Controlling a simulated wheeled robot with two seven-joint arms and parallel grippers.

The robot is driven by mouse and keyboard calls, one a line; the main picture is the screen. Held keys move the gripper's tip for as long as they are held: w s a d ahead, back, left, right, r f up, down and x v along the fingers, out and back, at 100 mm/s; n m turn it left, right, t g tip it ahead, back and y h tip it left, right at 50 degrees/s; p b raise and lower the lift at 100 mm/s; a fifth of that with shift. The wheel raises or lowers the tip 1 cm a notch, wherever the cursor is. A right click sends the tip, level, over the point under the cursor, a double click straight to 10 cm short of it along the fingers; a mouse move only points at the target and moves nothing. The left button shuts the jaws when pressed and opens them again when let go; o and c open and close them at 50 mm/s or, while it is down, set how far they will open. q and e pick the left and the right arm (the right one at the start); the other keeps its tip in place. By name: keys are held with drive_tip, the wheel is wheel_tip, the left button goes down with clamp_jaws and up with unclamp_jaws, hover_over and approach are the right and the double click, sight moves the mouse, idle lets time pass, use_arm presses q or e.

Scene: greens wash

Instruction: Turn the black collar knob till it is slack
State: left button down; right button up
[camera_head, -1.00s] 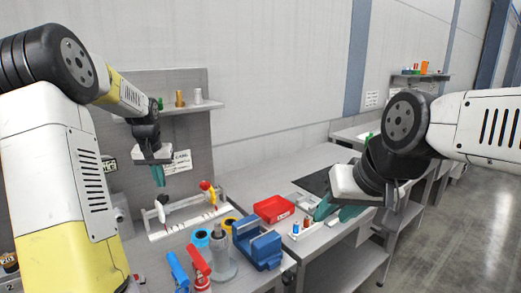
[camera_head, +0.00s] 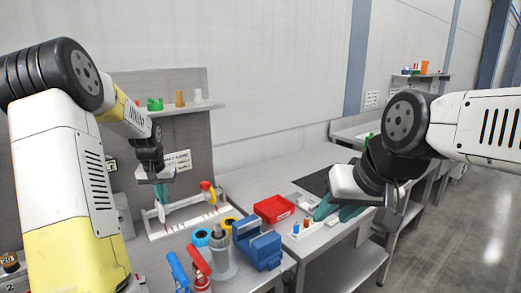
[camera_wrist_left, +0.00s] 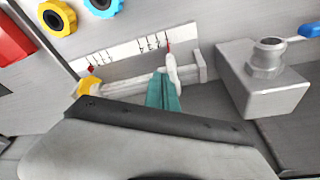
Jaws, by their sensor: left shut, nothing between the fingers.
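The fixture with a white scale strip (camera_head: 190,225) and a pale rail stands on the bench at centre left. It also shows in the left wrist view (camera_wrist_left: 115,53). A white upright piece with a red tip (camera_wrist_left: 172,68) stands at one end of the rail, and a yellow piece (camera_wrist_left: 88,87) at the other. My left gripper (camera_head: 162,194) is shut and empty, pointing down at the white upright's end; contact cannot be told. I cannot make out the black collar knob; the teal fingers may hide it. My right gripper (camera_head: 335,211) hangs by the white tray; its jaw gap is unclear.
A blue vise (camera_head: 262,248), a red bin (camera_head: 274,209), blue and yellow rings and spray bottles crowd the bench right of and before the fixture. A grey block with a metal fitting (camera_wrist_left: 262,80) stands beside the rail. A shelf (camera_head: 185,108) is behind.

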use_arm(q)
drive_tip(key=shift+a, duration=0.3)
idle(0.4)
drive_tip(key=shift+s+a, duration=0.15)
drive_tip(key=shift+a, duration=0.35)
drive_tip(key=shift+a, duration=0.1)
drive_tip(key=shift+a, duration=0.45)
drive_tip(key=shift+a, duration=0.15)
